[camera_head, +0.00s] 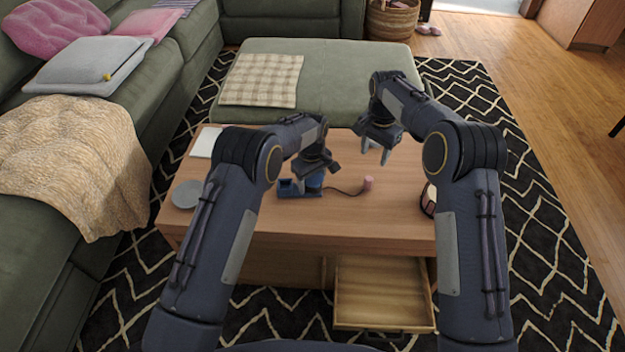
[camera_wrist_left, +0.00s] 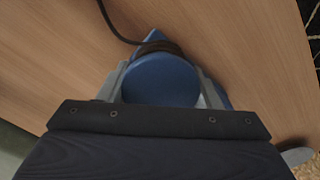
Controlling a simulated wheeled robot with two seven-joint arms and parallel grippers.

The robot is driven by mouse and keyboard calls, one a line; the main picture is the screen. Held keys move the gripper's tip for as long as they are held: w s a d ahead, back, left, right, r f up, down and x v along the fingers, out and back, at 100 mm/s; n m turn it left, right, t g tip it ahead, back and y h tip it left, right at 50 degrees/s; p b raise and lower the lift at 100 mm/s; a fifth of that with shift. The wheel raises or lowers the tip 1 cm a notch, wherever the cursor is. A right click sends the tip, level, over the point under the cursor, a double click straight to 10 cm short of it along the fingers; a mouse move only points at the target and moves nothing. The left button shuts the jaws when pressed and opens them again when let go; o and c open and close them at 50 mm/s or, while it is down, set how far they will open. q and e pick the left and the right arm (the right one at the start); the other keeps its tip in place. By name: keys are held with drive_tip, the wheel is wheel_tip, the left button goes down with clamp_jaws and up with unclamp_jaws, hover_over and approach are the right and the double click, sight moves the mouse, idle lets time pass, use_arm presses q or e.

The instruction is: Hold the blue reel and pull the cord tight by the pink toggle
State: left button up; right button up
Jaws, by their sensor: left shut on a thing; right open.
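The blue reel (camera_head: 315,181) stands on a blue base (camera_head: 287,188) on the wooden table. My left gripper (camera_head: 308,176) comes down over it and is shut on it. In the left wrist view the reel's round blue top (camera_wrist_left: 160,80) sits between the two fingers (camera_wrist_left: 160,88). A dark cord (camera_head: 345,191) runs from the reel to the right with a slight curve. It ends at the pink toggle (camera_head: 368,183), which stands on the table. My right gripper (camera_head: 374,152) is open and empty, above the table and behind the toggle.
The table (camera_head: 400,215) also holds a white flat item (camera_head: 206,142), a grey disc (camera_head: 187,194) and a dark-rimmed round item (camera_head: 429,199) at the right. An open drawer (camera_head: 383,295) juts out below. The tabletop around the toggle is clear.

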use_arm(q)
drive_tip(key=o, duration=1.1)
drive_tip(key=shift+r, duration=0.15)
